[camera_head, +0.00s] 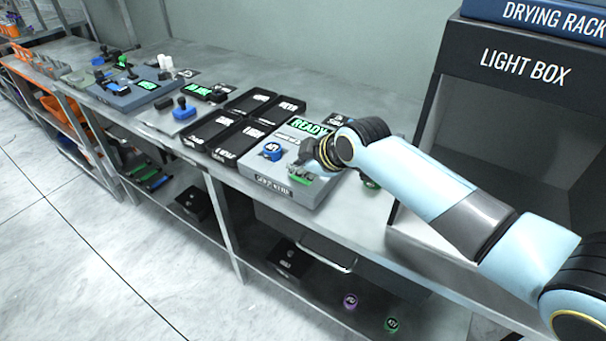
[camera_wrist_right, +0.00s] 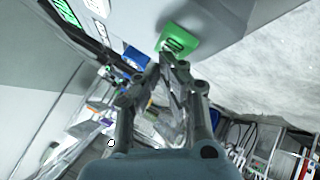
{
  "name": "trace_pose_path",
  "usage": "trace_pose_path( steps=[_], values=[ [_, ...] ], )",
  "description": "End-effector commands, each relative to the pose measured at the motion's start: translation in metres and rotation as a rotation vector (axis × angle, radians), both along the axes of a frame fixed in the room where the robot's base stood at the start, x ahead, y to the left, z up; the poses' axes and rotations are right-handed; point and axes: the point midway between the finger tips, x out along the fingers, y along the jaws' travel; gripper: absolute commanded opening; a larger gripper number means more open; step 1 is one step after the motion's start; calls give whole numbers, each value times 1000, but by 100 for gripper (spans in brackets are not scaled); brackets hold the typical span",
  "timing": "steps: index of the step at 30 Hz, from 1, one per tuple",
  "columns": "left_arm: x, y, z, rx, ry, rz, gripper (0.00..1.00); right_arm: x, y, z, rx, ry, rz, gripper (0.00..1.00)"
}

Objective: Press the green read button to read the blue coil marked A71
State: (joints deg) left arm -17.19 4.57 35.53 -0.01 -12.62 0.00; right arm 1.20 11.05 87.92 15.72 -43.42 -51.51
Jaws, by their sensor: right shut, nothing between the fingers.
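The grey reader (camera_head: 262,172) stands near the front edge of the bench, with a lit green READY display (camera_head: 311,126). A blue coil (camera_head: 272,151) sits on its top at the left; its mark is too small to read surely. My right gripper (camera_head: 301,170) points down over the reader's right front part, to the right of the coil. Its fingers are shut and empty. The green button (camera_wrist_right: 180,40) lies right at the fingertips in the wrist view; I cannot tell whether they touch it. The fingers partly hide the button in the head view. My left gripper is out of view.
Black labelled trays (camera_head: 208,131) stand left of the reader. A blue-handled stamp-like tool (camera_head: 184,110) is farther left. The light box (camera_head: 527,95) stands at the right, behind my right arm. A green coil (camera_head: 370,183) lies partly hidden beside the reader.

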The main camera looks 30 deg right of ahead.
Motion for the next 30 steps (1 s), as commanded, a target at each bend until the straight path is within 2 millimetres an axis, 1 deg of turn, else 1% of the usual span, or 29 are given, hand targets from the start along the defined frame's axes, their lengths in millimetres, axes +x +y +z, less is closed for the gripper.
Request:
trace_pose_path(
  steps=[16,25,30],
  values=[
    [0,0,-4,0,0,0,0,0,0,-7,0,0,0,0],
    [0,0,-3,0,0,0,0,0,0,-6,0,1,0,0],
    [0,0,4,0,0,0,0,0,0,0,0,1,0,0]
  ],
)
